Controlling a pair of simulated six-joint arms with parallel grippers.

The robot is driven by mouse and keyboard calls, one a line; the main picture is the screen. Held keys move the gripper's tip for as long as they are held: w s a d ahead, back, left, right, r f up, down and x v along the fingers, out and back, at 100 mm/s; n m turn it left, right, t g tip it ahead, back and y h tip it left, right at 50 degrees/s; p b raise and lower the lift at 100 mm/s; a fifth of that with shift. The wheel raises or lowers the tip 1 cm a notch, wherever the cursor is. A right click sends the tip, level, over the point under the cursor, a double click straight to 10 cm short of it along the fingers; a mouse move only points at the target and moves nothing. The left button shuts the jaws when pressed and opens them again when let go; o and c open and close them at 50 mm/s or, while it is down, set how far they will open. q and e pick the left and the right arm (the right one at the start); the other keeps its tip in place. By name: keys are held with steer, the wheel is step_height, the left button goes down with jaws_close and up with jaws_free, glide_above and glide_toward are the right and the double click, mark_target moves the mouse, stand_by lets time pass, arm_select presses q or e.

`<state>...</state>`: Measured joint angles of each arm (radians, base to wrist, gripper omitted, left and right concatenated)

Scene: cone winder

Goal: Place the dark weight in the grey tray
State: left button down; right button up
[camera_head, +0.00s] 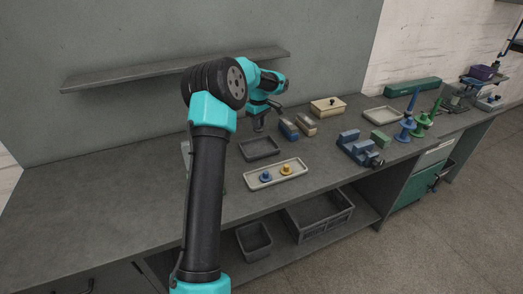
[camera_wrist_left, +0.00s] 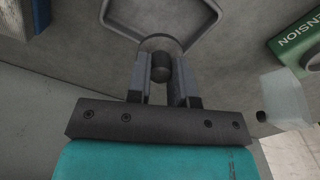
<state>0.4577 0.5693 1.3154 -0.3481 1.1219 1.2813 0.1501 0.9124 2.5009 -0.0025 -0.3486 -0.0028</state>
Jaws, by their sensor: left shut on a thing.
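My left gripper (camera_head: 259,126) is above the far edge of a dark grey square tray (camera_head: 260,154) in the head view. In the left wrist view the left gripper (camera_wrist_left: 160,78) is shut on the dark weight (camera_wrist_left: 160,68), whose round knob sits between the fingers. A paler rounded edge shows just beyond the knob. The grey tray's rim (camera_wrist_left: 113,14) shows beyond the fingers in the wrist view. The weight is too small and hidden to make out in the head view. My right gripper is not in view.
A pale tray (camera_head: 292,177) with a blue and a yellow piece lies in front of the grey tray. Blue and tan blocks (camera_head: 305,126), a lidded box (camera_head: 328,107) and a blue vise-like fixture (camera_head: 358,148) stand to the right. A shelf (camera_head: 150,72) runs along the wall.

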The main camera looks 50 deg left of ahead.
mark_target(259, 132)
arm_select(q)
steer(key=shift+f, duration=2.45)
steer(key=shift+f, duration=2.55)
steer(key=c, duration=1)
jaws_free()
steer(key=shift+f, duration=0.1)
step_height(259, 132, up, 12)
steer(key=shift+r, duration=0.15)
